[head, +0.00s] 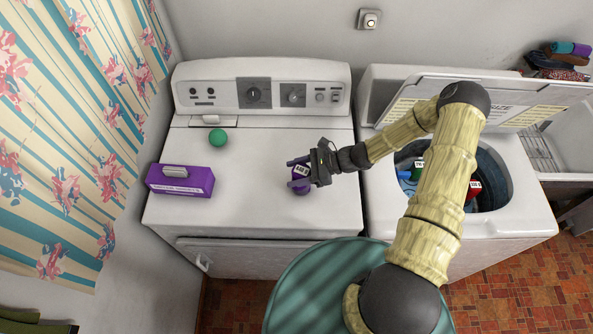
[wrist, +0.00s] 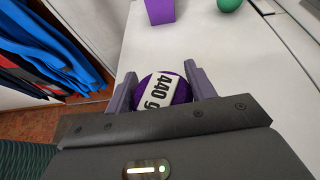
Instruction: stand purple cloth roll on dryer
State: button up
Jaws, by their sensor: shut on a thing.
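The roll is over the front right part of the white dryer top (head: 250,205). I cannot tell whether its underside touches the dryer. The fingers hide part of its sides.
A purple box with a handle (head: 180,181) stands at the dryer's left edge. A green ball (head: 218,137) lies at the back. The open washer (head: 510,215) on the right holds several items. The dryer top's middle is clear.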

jog(key=shift+f, duration=0.15)
jog(key=o, duration=1.3)
jog(key=shift+r, duration=0.3)
jog(key=b+v, duration=0.4)
jog(key=v, duration=0.8)
jog(key=shift+f, duration=0.15)
